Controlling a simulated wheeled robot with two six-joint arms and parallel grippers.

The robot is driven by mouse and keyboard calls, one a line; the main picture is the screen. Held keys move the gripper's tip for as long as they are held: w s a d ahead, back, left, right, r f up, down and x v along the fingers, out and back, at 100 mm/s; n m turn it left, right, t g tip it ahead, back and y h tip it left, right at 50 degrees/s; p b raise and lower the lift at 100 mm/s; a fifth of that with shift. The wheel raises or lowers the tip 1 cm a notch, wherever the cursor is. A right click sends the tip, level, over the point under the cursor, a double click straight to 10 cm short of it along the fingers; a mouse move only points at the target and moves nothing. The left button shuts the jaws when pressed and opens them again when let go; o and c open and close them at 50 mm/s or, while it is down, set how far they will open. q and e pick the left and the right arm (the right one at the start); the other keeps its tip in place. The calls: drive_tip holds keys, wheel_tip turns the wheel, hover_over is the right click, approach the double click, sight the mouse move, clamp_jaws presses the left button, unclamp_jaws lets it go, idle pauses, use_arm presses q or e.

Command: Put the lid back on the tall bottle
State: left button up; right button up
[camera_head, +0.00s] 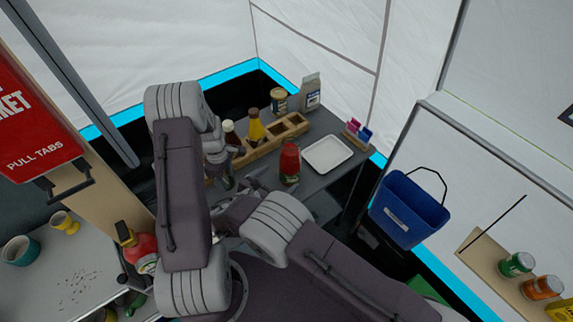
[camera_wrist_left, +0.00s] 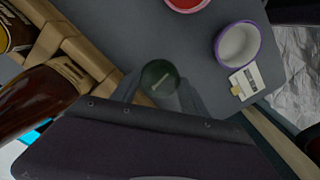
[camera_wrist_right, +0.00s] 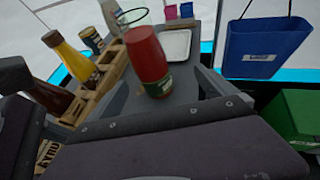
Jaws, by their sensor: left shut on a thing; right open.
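My left gripper (camera_wrist_left: 160,96) is shut on a dark green round thing (camera_wrist_left: 160,76). I see its end face and cannot tell whether it is the lid or the top of a bottle. In the head view my left arm hides much of it. My right gripper (camera_wrist_right: 165,94) is open and empty. I cannot tell which bottle is the tall one.
A wooden rack (camera_head: 270,138) holds a yellow bottle (camera_head: 255,130) and a dark bottle with a white cap (camera_head: 229,130). A white tray (camera_head: 327,155), carton (camera_head: 311,92) and jar (camera_head: 279,100) stand nearby. A purple-rimmed bowl (camera_wrist_left: 237,44) lies beside the left gripper. A blue bucket (camera_head: 408,210) hangs right.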

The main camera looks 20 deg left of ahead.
sight(284, 169)
use_arm(q)
drive_tip(key=shift+w+a+f, duration=0.1)
drive_tip(key=shift+w+f, duration=0.2)
drive_tip(key=shift+w, duration=0.1)
drive_tip(key=shift+s+r, duration=0.15)
drive_tip(key=shift+s, duration=0.05)
wheel_tip(284, 169, down, 2)
drive_tip(key=shift+w+f+b, duration=0.1)
drive_tip(key=shift+b, duration=0.95)
use_arm(e)
drive_tip(key=shift+n+t+y, duration=0.3)
drive_tip(key=shift+n, duration=0.2)
drive_tip(key=w+f, duration=0.2)
drive_tip(key=w, duration=0.1)
drive_tip(key=w+f, duration=0.1)
drive_tip(key=w, duration=0.1)
drive_tip(key=shift+w+a, duration=0.15)
drive_tip(key=shift+w, duration=0.4)
drive_tip(key=shift+w, duration=0.1)
use_arm(q)
drive_tip(key=shift+f+b, duration=0.7)
drive_tip(key=shift+f, duration=0.05)
use_arm(e)
drive_tip(key=x, duration=0.5)
drive_tip(key=shift+w+d+r, duration=0.1)
drive_tip(key=shift+d+r, duration=0.05)
drive_tip(key=shift+d, duration=0.05)
